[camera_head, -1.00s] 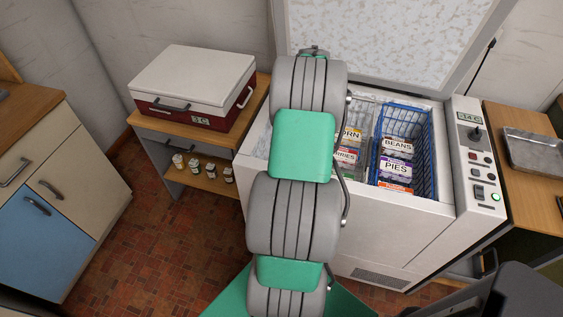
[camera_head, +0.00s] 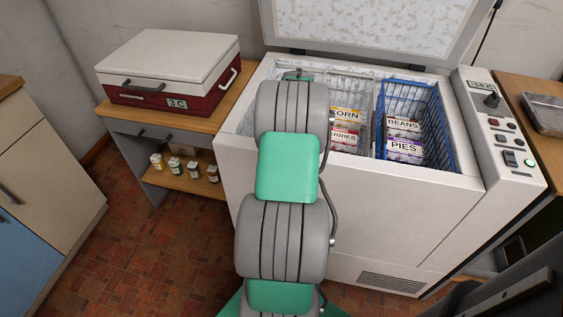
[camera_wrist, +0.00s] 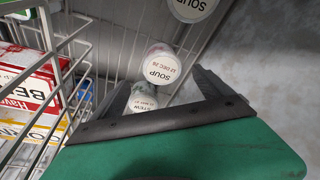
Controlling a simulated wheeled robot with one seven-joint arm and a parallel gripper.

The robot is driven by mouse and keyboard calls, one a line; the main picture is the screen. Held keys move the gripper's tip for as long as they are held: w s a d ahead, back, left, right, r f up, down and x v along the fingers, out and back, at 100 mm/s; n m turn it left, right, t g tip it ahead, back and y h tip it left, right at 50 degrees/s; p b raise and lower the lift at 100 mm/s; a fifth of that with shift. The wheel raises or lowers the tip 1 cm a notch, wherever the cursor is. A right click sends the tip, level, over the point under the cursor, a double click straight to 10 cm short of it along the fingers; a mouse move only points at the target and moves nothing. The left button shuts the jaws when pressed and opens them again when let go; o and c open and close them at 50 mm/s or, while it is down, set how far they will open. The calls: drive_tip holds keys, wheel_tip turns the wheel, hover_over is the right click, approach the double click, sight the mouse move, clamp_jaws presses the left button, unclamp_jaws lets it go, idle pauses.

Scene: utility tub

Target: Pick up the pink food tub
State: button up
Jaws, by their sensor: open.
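In the wrist view a round tub with a white lid marked SOUP (camera_wrist: 162,66) lies between the fingers of my gripper (camera_wrist: 163,80). A second white-lidded tub marked STEW (camera_wrist: 142,98) is just below it, partly hidden by the gripper. A third lid marked SOUP (camera_wrist: 192,8) is cut by the top edge. My gripper is open and holds nothing. Whether its fingertips touch a tub I cannot tell. In the head view my arm hides the gripper and the tubs.
The open chest freezer (camera_head: 390,215) holds wire baskets, one of them blue (camera_head: 437,130), with BEANS (camera_head: 403,126) and PIES (camera_head: 404,147) boxes. Wire basket sides (camera_wrist: 85,45) stand left of my gripper, near a red-and-white box (camera_wrist: 25,85). A cool box (camera_head: 165,75) stands left of the freezer.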

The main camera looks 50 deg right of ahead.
drive_tip(key=b+x, duration=0.1)
drive_tip(key=x, duration=0.6)
drive_tip(key=shift+w+a, duration=0.1)
drive_tip(key=shift+w, duration=0.1)
drive_tip(key=c, duration=1.7)
